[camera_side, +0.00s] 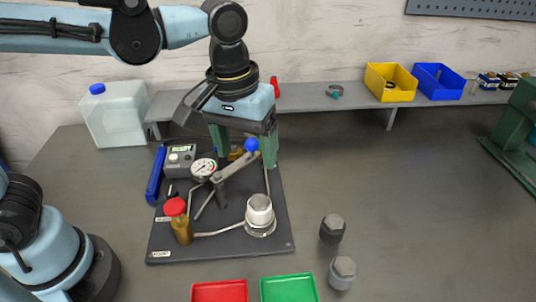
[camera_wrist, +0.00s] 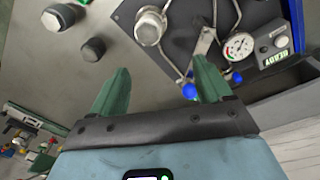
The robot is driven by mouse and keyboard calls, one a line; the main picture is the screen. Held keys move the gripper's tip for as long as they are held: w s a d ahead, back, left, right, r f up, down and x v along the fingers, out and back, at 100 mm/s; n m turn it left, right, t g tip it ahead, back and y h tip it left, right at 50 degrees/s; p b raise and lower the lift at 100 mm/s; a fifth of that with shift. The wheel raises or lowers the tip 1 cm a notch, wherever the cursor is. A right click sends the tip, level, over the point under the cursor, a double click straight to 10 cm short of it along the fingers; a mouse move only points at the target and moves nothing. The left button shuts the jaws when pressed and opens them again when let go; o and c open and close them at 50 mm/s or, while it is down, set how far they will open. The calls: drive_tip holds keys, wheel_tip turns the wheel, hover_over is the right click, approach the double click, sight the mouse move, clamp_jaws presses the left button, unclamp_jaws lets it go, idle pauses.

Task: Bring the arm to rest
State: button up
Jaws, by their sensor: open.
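My gripper (camera_side: 245,160) is above the back part of a dark board (camera_side: 165,243) in the side view, its green fingers spread on either side of a lever with a blue ball (camera_side: 251,144). In the wrist view the gripper (camera_wrist: 160,78) is open, with nothing between the fingers. The blue ball (camera_wrist: 190,91) appears close to one fingertip there; I cannot tell whether they touch. The board carries a dial gauge (camera_side: 203,168), a box with a lit display (camera_side: 181,158), a red-capped brass part (camera_side: 176,207) and a pale grey cap on a round fitting (camera_side: 260,212).
A dark cap (camera_side: 332,229) and a grey cap (camera_side: 342,270) stand on the table, right of the board. A red tray (camera_side: 219,291) and a green tray (camera_side: 289,288) are in front. A shelf behind holds a yellow bin (camera_side: 390,82) and a blue bin (camera_side: 438,82). The right table is mostly clear.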

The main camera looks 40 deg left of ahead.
drive_tip(key=s+a+f+m+t, duration=0.1)
drive_tip(key=a+t, duration=0.5)
drive_tip(key=a, duration=0.8)
drive_tip(key=shift+s+a+f+m, duration=0.4)
drive_tip(key=shift+f+m, duration=0.5)
drive_tip(key=shift+m, duration=0.1)
